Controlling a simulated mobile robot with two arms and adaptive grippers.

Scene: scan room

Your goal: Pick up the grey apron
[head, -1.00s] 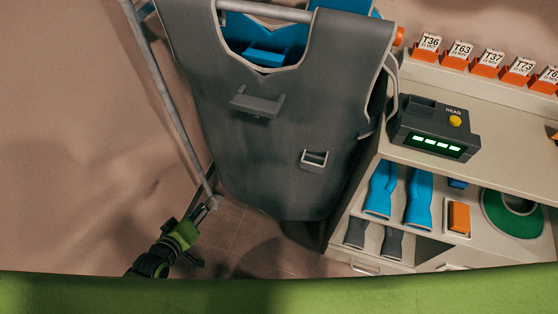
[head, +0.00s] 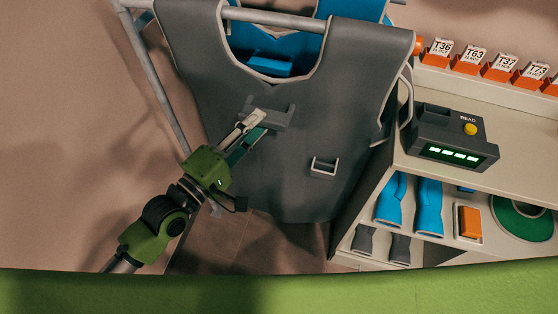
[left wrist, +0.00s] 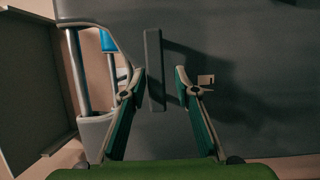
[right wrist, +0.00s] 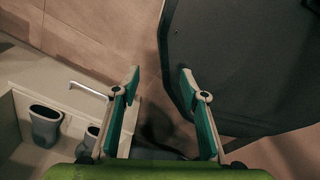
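The grey apron (head: 290,150) hangs from a rail (head: 275,18) in the head view, with a pale trim at its neck. A grey bar handle (head: 291,117) sticks out of its chest. My left gripper (head: 260,123) is at this handle, its arm reaching from the lower left. In the left wrist view my left gripper (left wrist: 160,78) is open, with the handle (left wrist: 153,60) between its fingers and nearer the left one; gaps show on both sides. My right gripper (right wrist: 159,78) is open and empty in the right wrist view, outside the head view.
A blue apron (head: 350,10) hangs behind the grey one. To the right, a shelf unit (head: 520,165) holds a reader (head: 452,137) with a yellow button, orange tag holders (head: 468,66), blue and grey sleeve-like items, and a green ring (head: 510,218). Bare wall lies to the left.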

